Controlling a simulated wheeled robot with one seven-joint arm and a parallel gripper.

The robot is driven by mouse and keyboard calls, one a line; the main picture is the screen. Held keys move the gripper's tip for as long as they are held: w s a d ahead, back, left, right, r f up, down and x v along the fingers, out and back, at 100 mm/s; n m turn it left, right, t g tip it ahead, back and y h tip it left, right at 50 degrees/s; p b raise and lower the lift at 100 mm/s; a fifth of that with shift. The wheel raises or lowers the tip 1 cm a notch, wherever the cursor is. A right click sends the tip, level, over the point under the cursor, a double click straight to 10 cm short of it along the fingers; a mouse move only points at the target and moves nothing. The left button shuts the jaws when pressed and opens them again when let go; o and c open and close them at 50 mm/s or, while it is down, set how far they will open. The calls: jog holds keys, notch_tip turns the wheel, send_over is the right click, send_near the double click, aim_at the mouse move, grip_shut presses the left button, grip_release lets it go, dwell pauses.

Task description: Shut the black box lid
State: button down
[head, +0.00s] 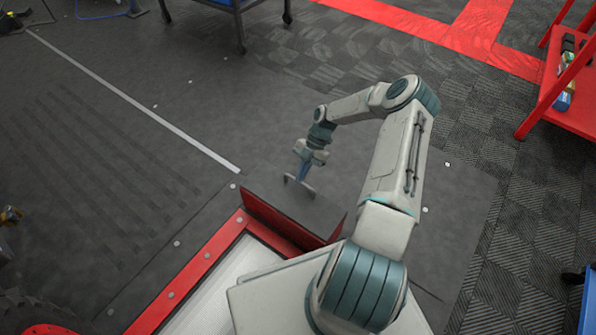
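No black box or lid can be made out for certain in the head view. My gripper (299,187) hangs from the end of my arm, pointing down over the dark floor near the middle of the picture. Its two fingers look spread apart, with nothing seen between them. My own arm hides part of the floor to the right of it.
A dark red upright panel (280,222) stands just below my gripper, along a red-edged frame (185,280). A red cart (560,95) with small items stands at the right. A blue-framed wheeled stand (240,15) is at the top. The dark floor (120,150) at left is largely clear.

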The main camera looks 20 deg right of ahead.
jog(key=shift+s+d+f+b, duration=0.15)
jog(key=shift+d+f+b, duration=0.3)
jog(key=shift+f, duration=0.4)
jog(key=shift+a+f, duration=0.1)
jog(key=shift+f, duration=0.05)
notch_tip(320, 180, up, 6)
jog(key=a+f+p, duration=0.1)
jog(key=p, duration=0.3)
jog(key=w+d+f, duration=0.1)
jog(key=w+d, duration=0.4)
jog(key=d, duration=0.3)
jog(key=shift+w+d+p, duration=0.25)
jog(key=shift+w+p, duration=0.15)
